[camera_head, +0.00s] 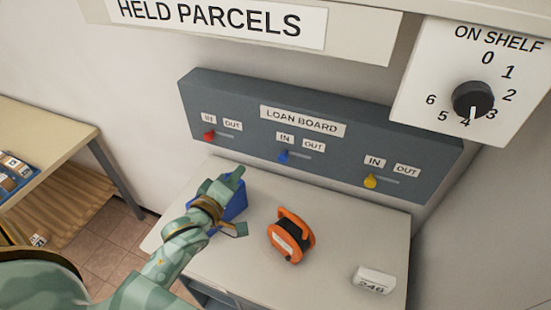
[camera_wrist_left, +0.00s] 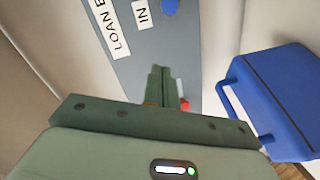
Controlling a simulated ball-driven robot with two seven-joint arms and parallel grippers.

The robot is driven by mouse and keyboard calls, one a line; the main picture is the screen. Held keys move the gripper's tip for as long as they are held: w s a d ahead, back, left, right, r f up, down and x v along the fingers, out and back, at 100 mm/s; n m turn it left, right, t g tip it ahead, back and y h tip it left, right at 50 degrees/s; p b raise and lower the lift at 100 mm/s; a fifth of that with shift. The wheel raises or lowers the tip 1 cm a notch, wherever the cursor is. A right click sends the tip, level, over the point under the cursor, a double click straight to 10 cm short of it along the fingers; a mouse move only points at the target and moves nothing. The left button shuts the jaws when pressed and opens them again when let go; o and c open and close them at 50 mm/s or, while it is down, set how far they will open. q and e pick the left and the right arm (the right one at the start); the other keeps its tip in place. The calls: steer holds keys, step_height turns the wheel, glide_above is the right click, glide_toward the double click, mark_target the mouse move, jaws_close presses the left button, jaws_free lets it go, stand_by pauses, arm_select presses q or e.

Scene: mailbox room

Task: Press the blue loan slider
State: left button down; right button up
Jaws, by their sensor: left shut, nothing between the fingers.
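The blue loan slider (camera_head: 283,156) is a small blue knob on the grey loan board (camera_head: 235,101). It sits at the left end of its slot, below the IN label. In the left wrist view the blue knob (camera_wrist_left: 170,5) shows at the top edge, partly cut off. My left gripper (camera_head: 238,173) is shut and empty, below and left of the blue slider and apart from it in the head view. Its closed fingers (camera_wrist_left: 160,84) point toward the board in the wrist view. My right gripper is not in view.
A red slider (camera_head: 209,135) and a yellow slider (camera_head: 370,181) flank the blue one. On the counter are a blue case (camera_head: 235,208), partly behind my left gripper, an orange reel (camera_head: 291,236) and a 246 block (camera_head: 373,280). A dial panel (camera_head: 460,80) overhangs at upper right.

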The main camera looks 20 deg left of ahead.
mark_target(284, 156)
arm_select(q)
steer(key=w+d+f, duration=0.1)
steer(key=w, duration=0.2)
steer(key=w+d+f, duration=0.1)
steer(key=w, duration=0.3)
steer(key=w+d+f, duration=0.1)
steer(key=w, duration=0.3)
steer(key=shift+d, duration=0.3)
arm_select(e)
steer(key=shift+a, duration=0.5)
